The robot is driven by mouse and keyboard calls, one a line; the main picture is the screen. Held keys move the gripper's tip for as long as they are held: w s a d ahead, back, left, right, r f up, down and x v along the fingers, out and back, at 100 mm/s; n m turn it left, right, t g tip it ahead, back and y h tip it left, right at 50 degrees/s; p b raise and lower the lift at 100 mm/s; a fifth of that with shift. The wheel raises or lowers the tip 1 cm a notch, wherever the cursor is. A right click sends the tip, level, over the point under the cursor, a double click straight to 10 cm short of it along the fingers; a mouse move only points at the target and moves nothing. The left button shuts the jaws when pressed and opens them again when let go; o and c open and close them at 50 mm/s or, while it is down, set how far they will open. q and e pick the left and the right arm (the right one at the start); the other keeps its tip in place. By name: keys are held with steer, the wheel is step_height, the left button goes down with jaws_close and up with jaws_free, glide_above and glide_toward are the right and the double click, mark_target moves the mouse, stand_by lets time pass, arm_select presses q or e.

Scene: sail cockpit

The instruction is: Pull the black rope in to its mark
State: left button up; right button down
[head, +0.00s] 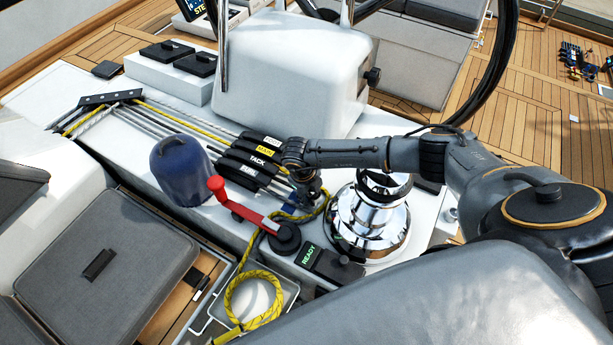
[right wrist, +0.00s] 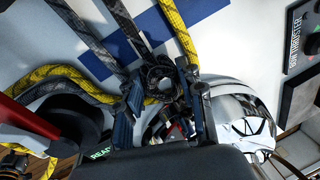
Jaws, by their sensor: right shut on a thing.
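My right gripper (head: 310,196) is low over the white cockpit top, between the rope clutches (head: 247,160) and the chrome winch (head: 370,215). In the right wrist view its two fingers (right wrist: 163,106) are closed around a dark rope. The black rope (right wrist: 92,42) runs from the top of that view down to the fingers, with a dark loop between them. A second dark strand lies beside it. A mark on the rope cannot be made out. In the head view the arm and gripper mostly hide the rope. My left gripper is not in view.
A yellow rope (head: 258,283) runs past the gripper into a grey bin (head: 289,289). A red-handled crank (head: 240,208), a dark blue cover (head: 180,170) and a READY panel (head: 309,256) stand close by. Blue patches (right wrist: 112,55) lie under the ropes.

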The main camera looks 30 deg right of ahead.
steer(key=c, duration=1)
jaws_free()
steer(key=shift+o, duration=0.9)
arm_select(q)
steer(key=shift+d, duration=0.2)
arm_select(e)
step_height(320, 180, up, 12)
steer(key=a, duration=0.2)
steer(key=shift+s+f, duration=0.15)
steer(key=shift+s, duration=0.2)
steer(key=shift+a, duration=0.1)
